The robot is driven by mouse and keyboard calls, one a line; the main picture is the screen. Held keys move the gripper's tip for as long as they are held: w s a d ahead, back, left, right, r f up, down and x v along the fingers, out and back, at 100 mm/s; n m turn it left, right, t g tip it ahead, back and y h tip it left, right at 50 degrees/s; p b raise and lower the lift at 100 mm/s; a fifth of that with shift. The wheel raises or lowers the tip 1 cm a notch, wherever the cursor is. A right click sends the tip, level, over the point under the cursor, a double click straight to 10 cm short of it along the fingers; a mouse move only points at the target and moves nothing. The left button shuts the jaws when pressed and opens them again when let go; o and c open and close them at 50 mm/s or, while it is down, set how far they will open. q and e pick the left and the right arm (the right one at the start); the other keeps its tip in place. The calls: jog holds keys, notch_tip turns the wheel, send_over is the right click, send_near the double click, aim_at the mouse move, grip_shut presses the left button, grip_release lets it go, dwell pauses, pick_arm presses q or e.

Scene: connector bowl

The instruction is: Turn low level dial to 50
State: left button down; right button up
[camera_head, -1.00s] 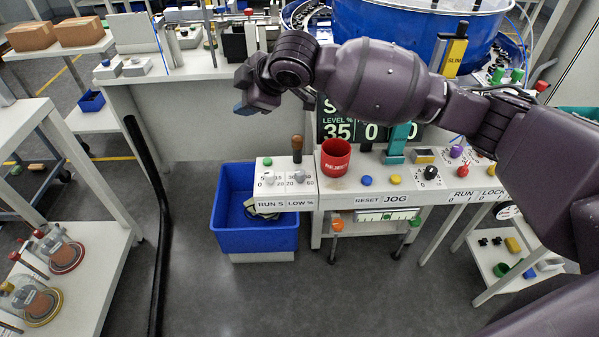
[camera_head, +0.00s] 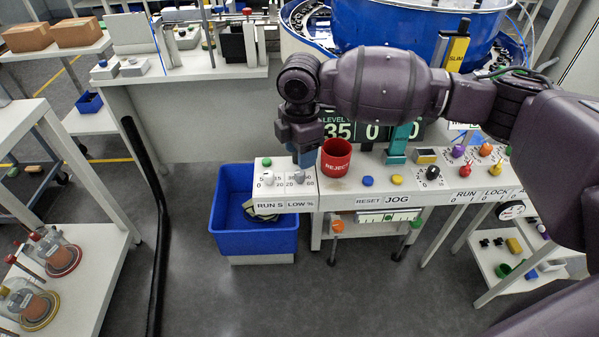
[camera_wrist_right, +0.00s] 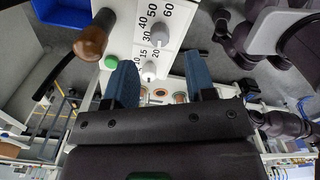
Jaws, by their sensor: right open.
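The low level dial (camera_head: 299,177) is a small pale knob above the LOW % label, at the right of a white panel (camera_head: 285,195). My right gripper (camera_head: 303,160) points down just above and behind this dial. In the right wrist view its two blue fingers (camera_wrist_right: 160,62) are apart with nothing held between them. The fingers do not visibly touch the dial. My left gripper is not in view.
The RUN S dial (camera_head: 269,180) and a green button (camera_head: 266,162) are just left. A wooden-handled lever (camera_wrist_right: 93,40) shows near the fingers. A red REJECT cup (camera_head: 336,160) stands close right. A blue bin (camera_head: 230,235) is below left.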

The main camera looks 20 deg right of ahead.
aim_at(300, 172)
notch_tip(300, 172, down, 7)
jog(key=shift+r+b, duration=0.1)
jog(key=shift+b, duration=0.45)
jog(key=c, duration=0.9)
